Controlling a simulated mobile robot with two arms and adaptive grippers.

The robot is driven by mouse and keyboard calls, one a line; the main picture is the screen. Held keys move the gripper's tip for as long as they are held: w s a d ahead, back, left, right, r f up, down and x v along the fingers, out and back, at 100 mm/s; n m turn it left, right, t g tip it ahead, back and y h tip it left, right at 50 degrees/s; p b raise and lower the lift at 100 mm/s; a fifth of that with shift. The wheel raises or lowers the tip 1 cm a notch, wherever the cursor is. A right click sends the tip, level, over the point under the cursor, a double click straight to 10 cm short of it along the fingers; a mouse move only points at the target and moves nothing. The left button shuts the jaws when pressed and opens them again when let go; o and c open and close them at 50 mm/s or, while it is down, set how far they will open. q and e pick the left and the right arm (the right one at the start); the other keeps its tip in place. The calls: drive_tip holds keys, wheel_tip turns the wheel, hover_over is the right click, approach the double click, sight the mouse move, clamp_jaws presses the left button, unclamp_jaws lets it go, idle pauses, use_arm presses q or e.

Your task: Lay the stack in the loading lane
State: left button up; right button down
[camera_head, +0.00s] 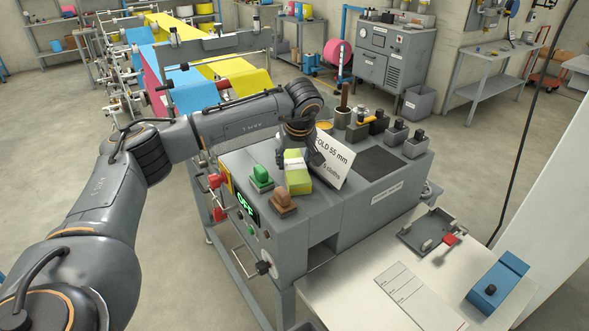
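A small yellow-green block with a pale top (297,173), which looks like the stack, is on the grey machine top. My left gripper (302,152) is right at its far upper end, pointing down. No part is clearly marked as the loading lane. A dark recessed panel (380,163) lies on the machine top to the right. My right gripper is not in view.
A white sign (333,160) reading "FOLD 55 mm" stands close to the gripper's right. A grey tray (428,236) and a blue box (497,281) sit on the pale front table.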

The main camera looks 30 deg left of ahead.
use_arm(q)
drive_tip(key=shift+c, duration=1)
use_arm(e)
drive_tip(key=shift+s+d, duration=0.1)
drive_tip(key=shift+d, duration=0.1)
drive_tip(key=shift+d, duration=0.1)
